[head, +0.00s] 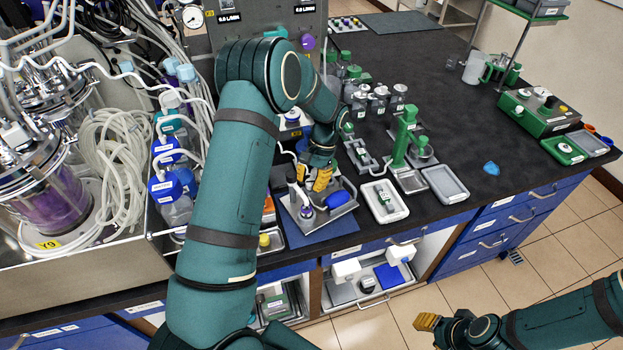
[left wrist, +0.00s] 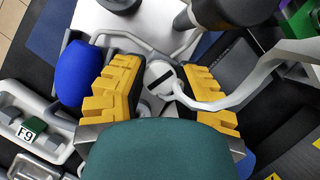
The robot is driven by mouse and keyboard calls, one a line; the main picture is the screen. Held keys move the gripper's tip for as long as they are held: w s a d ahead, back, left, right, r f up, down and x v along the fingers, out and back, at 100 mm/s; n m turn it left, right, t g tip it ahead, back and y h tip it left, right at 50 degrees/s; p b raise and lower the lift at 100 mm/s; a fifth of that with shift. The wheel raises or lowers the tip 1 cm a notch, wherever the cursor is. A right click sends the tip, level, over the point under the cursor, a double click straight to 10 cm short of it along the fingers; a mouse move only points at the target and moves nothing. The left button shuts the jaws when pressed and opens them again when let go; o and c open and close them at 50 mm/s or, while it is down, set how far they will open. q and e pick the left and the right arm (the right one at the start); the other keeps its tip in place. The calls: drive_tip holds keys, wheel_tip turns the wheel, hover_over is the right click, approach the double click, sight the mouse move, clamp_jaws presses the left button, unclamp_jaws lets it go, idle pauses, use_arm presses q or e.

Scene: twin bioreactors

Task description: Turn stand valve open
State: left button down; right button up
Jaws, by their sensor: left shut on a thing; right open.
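The stand is a grey metal tray (head: 330,217) on a blue mat near the front edge of the bench. In the left wrist view, a round white valve knob (left wrist: 160,76) with a dark bar across it lies between the yellow fingers. My left gripper (head: 315,178) reaches down over the stand and is shut on this knob. A curved white tube runs from beside the knob to the right. Which way the bar counts as open cannot be told. My right gripper (head: 428,321) is open and empty, low at the right, away from the bench.
A blue rounded part (head: 337,198) sits on the stand beside my left gripper and also shows in the left wrist view (left wrist: 78,72). A white tray (head: 400,212) and a green stand (head: 404,135) are to the right. Bottles crowd the left. The bench's right middle is mostly clear.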

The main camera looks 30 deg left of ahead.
use_arm(q)
drive_tip(key=n+h, duration=0.1)
drive_tip(key=n, duration=0.1)
drive_tip(key=n+h, duration=0.1)
drive_tip(key=n, duration=0.2)
drive_tip(key=shift+s+f+p, duration=0.1)
drive_tip(key=shift+s+p, duration=0.05)
drive_tip(key=shift+p, duration=0.2)
drive_tip(key=shift+n, duration=0.3)
drive_tip(key=c, duration=0.6)
unclamp_jaws()
drive_tip(key=shift+c, duration=0.2)
drive_tip(key=v, duration=1.2)
drive_tip(key=shift+a, duration=0.15)
